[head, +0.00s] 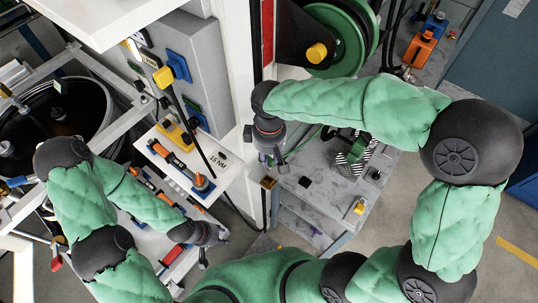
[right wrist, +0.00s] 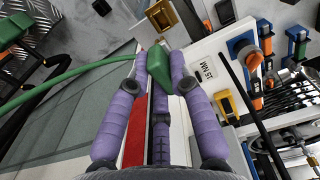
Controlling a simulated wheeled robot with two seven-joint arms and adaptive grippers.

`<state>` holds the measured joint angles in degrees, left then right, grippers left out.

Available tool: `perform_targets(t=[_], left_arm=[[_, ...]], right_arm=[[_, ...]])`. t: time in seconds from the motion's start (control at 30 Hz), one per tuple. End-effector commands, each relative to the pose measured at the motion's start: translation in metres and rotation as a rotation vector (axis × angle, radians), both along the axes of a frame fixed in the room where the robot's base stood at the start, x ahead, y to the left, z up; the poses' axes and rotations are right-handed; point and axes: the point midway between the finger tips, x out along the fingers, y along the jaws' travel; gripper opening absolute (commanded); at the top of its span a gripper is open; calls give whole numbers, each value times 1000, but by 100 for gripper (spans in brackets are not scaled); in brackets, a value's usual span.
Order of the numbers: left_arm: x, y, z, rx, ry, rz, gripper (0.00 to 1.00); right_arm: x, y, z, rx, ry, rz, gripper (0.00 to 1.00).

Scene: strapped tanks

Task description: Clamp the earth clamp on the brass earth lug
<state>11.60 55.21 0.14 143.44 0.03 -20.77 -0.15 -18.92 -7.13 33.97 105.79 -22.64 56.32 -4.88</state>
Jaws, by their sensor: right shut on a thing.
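The green earth clamp (right wrist: 158,66) is between the purple fingers of my right gripper (right wrist: 166,62), which is shut on it. Its green cable trails off to the left in the right wrist view. The brass earth lug (right wrist: 163,19) sits just beyond the clamp, apart from it in that view. In the head view the lug (head: 268,182) is on the near left edge of the grey top, just below my right gripper (head: 274,160). My left gripper (head: 212,240) is low over the left-hand bench, its fingers too small to read.
A white shelf marked 15 NM (head: 218,160) with orange-handled tools lies left of the right gripper. A white post (head: 236,80) rises beside it. A green cable reel (head: 340,38) hangs behind. A striped block (head: 354,152) and small parts occupy the grey top (head: 325,192).

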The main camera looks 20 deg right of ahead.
Motion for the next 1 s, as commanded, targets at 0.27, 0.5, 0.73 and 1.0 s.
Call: perform_targets(t=[0.27,0.5,0.73,1.0], left_arm=[[0,0,-15,0,0,0,40],[0,0,-29,0,0,0,40],[0,0,-38,0,0,0,40],[0,0,-38,0,0,0,40]], right_arm=[[0,0,-21,0,0,0,0],[0,0,-41,-1,1,0,0],[0,0,-55,0,0,0,0],[0,0,-57,0,0,0,0]])
